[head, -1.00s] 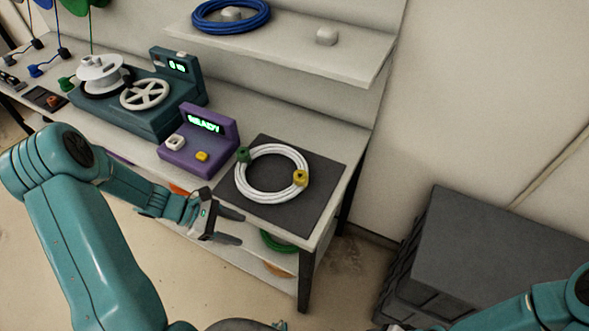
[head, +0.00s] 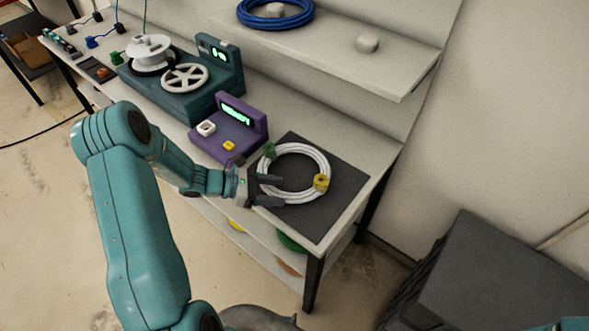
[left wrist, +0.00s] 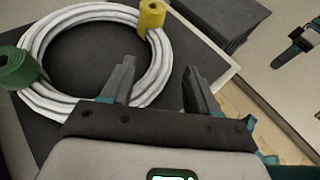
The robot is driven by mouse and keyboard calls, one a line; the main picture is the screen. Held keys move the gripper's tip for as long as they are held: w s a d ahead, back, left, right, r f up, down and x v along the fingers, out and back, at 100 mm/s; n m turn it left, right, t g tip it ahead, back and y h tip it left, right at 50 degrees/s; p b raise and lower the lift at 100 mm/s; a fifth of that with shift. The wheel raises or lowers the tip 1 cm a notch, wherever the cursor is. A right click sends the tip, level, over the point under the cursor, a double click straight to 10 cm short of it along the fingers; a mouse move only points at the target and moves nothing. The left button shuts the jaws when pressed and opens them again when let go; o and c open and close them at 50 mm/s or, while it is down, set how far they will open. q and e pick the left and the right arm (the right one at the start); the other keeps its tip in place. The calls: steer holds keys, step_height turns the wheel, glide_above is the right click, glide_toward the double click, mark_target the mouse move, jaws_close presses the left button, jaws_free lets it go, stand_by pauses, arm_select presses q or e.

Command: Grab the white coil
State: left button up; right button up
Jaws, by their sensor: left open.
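The white coil (head: 322,160) lies flat on a dark mat (head: 345,190) at the right end of the workbench. In the left wrist view the open fingers (left wrist: 157,85) point toward the coil (left wrist: 40,40); the left finger overlaps the cable and the right finger is over the mat's edge side. Whether they touch the cable I cannot tell. My right gripper does not show clearly in the head view.
A purple device (head: 228,130) with a lit display stands left of the mat. A teal winding machine (head: 185,85) is further left. A shelf (head: 330,50) above holds a blue coil (head: 275,14). A dark crate (head: 490,275) stands on the floor at right.

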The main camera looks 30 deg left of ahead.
mark_target(300, 194)
arm_select(q)
steer(key=p+x, duration=0.1)
steer(key=x, duration=0.4)
steer(key=shift+s+d+r, duration=0.15)
steer(key=shift+d+p, duration=0.2)
steer(key=shift+p, duration=0.1)
steer(key=shift+w+a+f, duration=0.1)
steer(key=shift+w+f, duration=0.15)
steer(key=shift+r, duration=0.1)
jaws_close()
steer(key=shift+r, duration=0.1)
